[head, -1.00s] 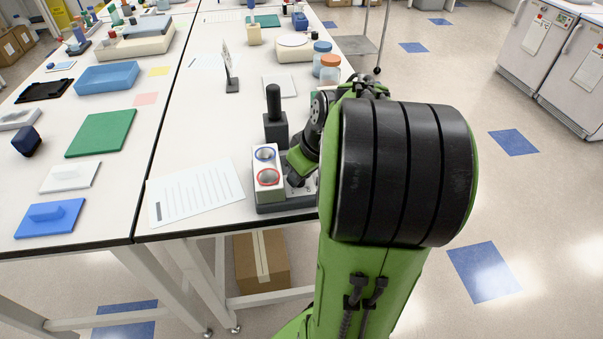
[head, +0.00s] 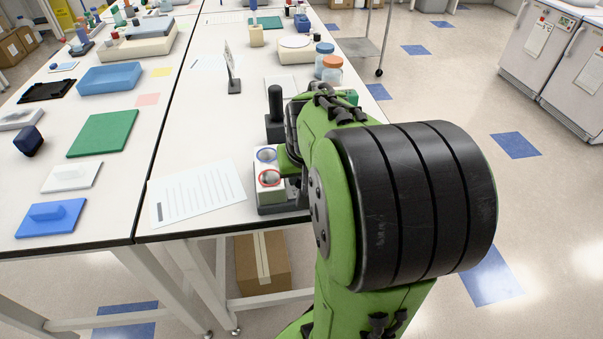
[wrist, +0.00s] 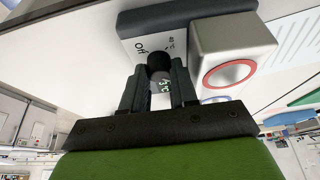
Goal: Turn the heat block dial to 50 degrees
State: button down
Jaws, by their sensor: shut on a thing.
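The heat block (head: 267,193) stands at the front edge of the right-hand bench, a silver block with a blue-ringed and a red-ringed opening on a dark base. In the wrist view its silver body (wrist: 222,55) and red ring show at the right, beside a pale panel marked "Off" and "40". My gripper (wrist: 159,72) is shut on the black dial (wrist: 158,61), one finger on each side. A further temperature mark between the fingers is partly hidden and hard to read. The dial's pointer is not clear. In the head view my arm hides the dial and gripper.
A printed sheet (head: 196,193) lies left of the heat block. A black upright device (head: 275,112) stands just behind it. Jars with blue (head: 324,48) and orange (head: 332,62) lids stand farther back. The floor to the right is open.

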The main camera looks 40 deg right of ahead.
dwell(0.3)
jog(key=c, duration=0.9)
grip_release()
jog(key=shift+o, duration=0.2)
jog(key=shift+r, duration=0.15)
